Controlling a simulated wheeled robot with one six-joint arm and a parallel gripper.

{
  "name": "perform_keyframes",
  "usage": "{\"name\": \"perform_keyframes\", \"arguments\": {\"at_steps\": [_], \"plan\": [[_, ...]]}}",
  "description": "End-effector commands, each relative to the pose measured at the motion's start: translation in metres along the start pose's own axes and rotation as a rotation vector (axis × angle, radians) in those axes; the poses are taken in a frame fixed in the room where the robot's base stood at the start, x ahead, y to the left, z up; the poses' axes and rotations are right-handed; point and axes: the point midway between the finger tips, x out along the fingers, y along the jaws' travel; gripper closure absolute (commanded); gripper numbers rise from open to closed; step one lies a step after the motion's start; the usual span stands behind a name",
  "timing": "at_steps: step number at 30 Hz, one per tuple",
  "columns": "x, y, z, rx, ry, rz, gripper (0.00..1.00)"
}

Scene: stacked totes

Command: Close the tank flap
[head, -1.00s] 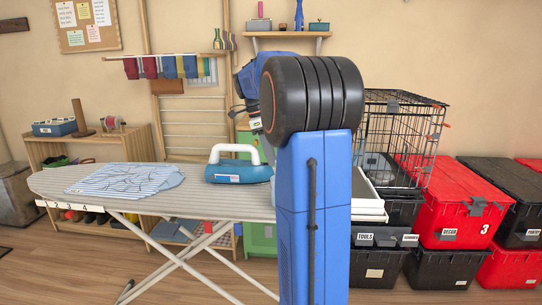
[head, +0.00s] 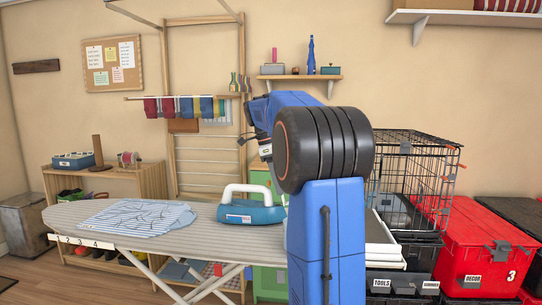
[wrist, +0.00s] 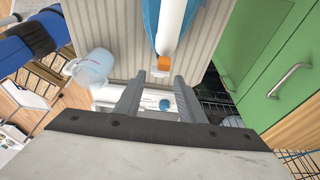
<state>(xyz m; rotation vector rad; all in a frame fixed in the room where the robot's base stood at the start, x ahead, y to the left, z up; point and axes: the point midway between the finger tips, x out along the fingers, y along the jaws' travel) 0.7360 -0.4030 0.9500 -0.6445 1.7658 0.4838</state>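The blue iron with a white handle (head: 252,211) stands on the ironing board (head: 190,241) in the head view. In the wrist view part of the iron (wrist: 152,22) enters from the top, with a small orange piece (wrist: 164,63) at the near end of its white part. I cannot tell if this piece is the tank flap, or how far it stands open. My gripper (wrist: 158,79) is open, its two fingers apart with nothing held between them. The orange piece shows just beyond the gap between the fingertips.
A clear jug (wrist: 92,66) shows left of the fingers in the wrist view. A striped shirt (head: 137,217) lies on the board's left part. Green cabinet doors (wrist: 275,60) are on the right in the wrist view. A wire cage (head: 410,180) and red and black totes (head: 490,245) stand right.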

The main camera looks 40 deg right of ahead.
Motion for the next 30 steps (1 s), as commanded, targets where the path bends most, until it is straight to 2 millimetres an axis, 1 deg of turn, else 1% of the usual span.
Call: {"name": "perform_keyframes", "arguments": {"at_steps": [1,3,12,15,21,25,30], "plan": [[-0.011,0.000,0.001,0.000,-0.001,-0.002,0.64],[-0.025,-0.001,0.001,-0.001,-0.001,-0.002,0.64],[-0.084,-0.001,0.001,-0.001,-0.001,-0.001,0.64],[-0.100,-0.001,0.001,-0.001,-0.001,-0.001,0.64],[-0.120,0.000,0.001,-0.001,0.000,0.000,0.64],[-0.126,0.000,0.001,-0.001,0.000,0.000,0.64],[-0.126,0.000,0.001,-0.001,0.000,0.001,0.64]]}}
